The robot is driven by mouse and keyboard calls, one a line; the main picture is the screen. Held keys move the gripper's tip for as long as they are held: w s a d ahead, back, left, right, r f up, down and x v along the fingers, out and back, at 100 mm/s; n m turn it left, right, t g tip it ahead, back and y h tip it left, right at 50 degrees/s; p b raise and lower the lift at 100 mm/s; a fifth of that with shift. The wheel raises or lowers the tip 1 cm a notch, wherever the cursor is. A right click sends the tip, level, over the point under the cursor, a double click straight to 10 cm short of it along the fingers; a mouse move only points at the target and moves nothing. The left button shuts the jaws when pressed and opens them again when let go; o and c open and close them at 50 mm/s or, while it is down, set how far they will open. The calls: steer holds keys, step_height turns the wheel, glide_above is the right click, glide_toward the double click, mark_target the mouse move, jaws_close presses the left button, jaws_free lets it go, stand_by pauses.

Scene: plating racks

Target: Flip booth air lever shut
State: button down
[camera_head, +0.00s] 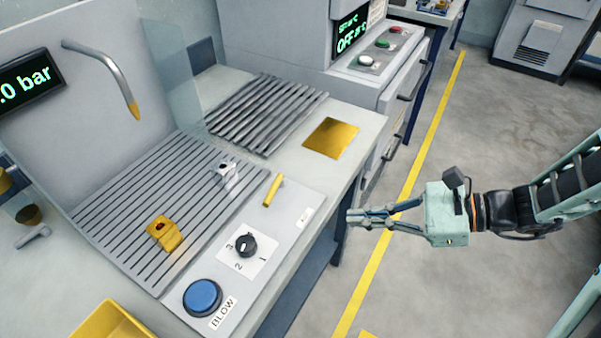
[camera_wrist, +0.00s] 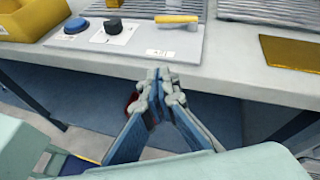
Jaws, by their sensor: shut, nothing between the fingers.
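The air lever is a small yellow handle (camera_head: 273,189) on the booth's grey control panel (camera_head: 295,195), between the knob and the gold plate. In the wrist view the yellow lever (camera_wrist: 177,19) lies roughly sideways on the panel, above and slightly right of my fingertips. My gripper (camera_head: 352,217) is shut and empty. It is held off the bench's front edge, to the right of the lever in the head view and apart from it. The fingertips also show in the wrist view (camera_wrist: 160,75), in front of the bench edge.
A black selector knob (camera_head: 246,245) and a blue BLOW button (camera_head: 202,297) share the panel. A yellow block (camera_head: 165,233) and a small metal part (camera_head: 228,171) sit on the slatted grate (camera_head: 130,220). A bent nozzle (camera_head: 112,70) hangs above. A gold plate (camera_head: 331,138) lies right.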

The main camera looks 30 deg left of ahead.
mark_target(287, 206)
steer(key=a+m+y, duration=0.1)
steer(key=a, duration=0.3)
steer(key=s+a+m+b, duration=0.1)
steer(key=a, duration=0.4)
steer(key=s+a+m+y, duration=0.1)
steer(key=a, duration=0.4)
steer(key=shift+a+f+y, duration=0.25)
steer(key=shift+f+y, duration=0.05)
steer(key=shift+f, duration=0.05)
steer(key=shift+w+t, duration=0.15)
steer(key=shift+t, duration=0.25)
steer(key=shift+a, duration=0.15)
